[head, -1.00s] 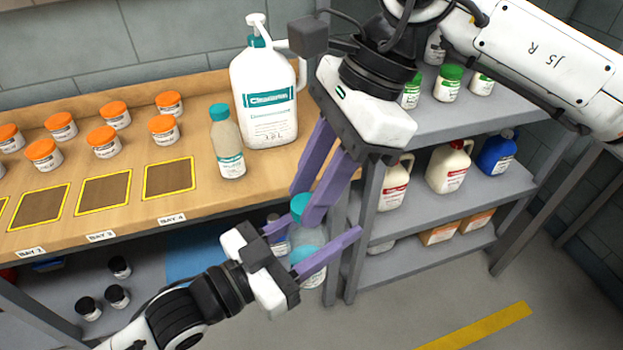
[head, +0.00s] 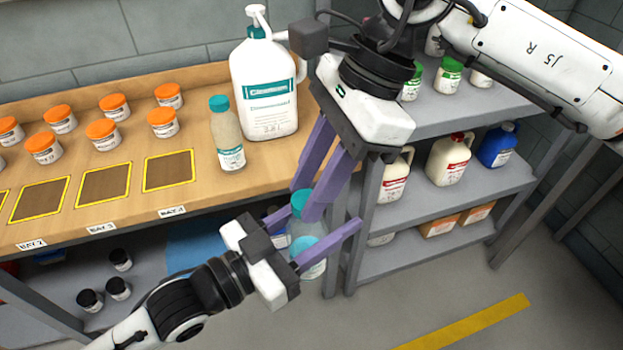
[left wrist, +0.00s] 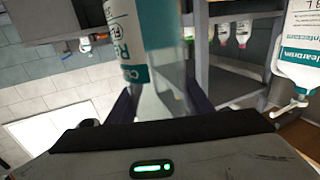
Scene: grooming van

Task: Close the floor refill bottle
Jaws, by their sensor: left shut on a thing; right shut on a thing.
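A clear bottle with a teal cap (head: 301,197) and a teal-and-white label is held in front of the bench edge. My left gripper (head: 326,234) is shut on the bottle's body (head: 312,269). In the left wrist view, the bottle's label (left wrist: 128,45) and clear lower part stand close in front of the fingers. My right gripper (head: 305,204) reaches down from above and is shut on the cap. The cap sits at the top of the bottle, but the fingers partly hide it and I cannot tell how tightly it is seated.
A similar teal-capped bottle (head: 227,140) and a large white pump jug (head: 263,88) stand on the wooden bench (head: 262,165). Several orange-lidded jars stand to their left. A grey shelf rack (head: 415,205) with jugs is close on the right. Floor in front is clear.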

